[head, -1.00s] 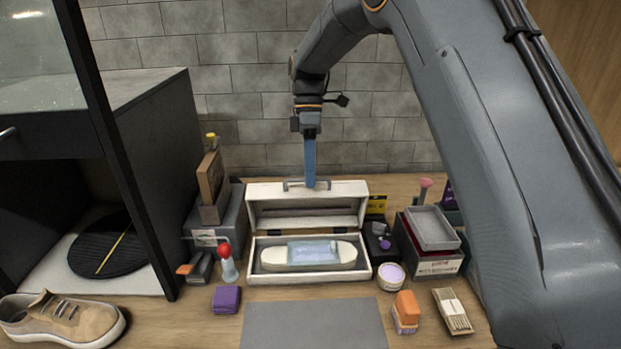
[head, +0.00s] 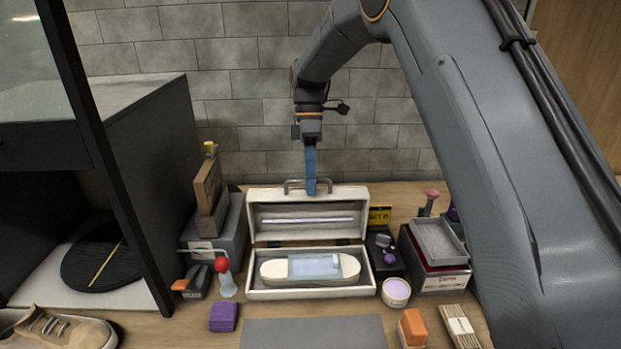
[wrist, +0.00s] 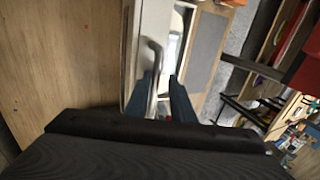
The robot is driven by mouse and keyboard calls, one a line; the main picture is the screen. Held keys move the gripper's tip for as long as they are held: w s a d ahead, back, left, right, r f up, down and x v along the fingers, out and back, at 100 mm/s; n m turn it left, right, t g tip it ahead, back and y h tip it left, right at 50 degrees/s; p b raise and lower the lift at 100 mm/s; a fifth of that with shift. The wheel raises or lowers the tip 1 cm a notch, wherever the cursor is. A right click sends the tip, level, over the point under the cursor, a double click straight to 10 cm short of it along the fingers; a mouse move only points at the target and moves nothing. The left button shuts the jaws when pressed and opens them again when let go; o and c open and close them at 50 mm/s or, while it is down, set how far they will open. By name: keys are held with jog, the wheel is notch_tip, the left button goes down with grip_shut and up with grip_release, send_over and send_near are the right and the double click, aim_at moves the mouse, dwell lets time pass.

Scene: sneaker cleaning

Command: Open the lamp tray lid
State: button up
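The lamp tray (head: 311,294) is a cream box near the back of the table, with a pale lamp (head: 312,267) lying inside. Its lid (head: 308,194) stands raised at the back edge, inner side facing the head camera, with a strip across it. A grey metal handle (head: 293,184) sits at the lid's top edge. My gripper (head: 310,190), with blue fingers, points down at this handle. In the wrist view my fingers (wrist: 164,84) are apart. The handle bar (wrist: 154,58) runs beside the left finger, with a gap to the right one; contact is unclear.
A grey box with a brown block (head: 208,186) stands left of the tray. A red-topped bottle (head: 224,275), purple block (head: 224,317), round jar (head: 396,291) and grey tray box (head: 438,242) crowd around. A grey mat (head: 314,332) lies in front. A sneaker (head: 62,330) sits at left.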

jog(key=shift+o, duration=0.3)
jog(key=shift+w+r, duration=0.1)
jog(key=shift+r, duration=0.15)
jog(key=b+v, duration=0.2)
jog(key=v, duration=0.5)
jog(key=shift+r+b, duration=0.3)
jog(key=shift+r, duration=0.05)
jog(key=shift+w, duration=0.1)
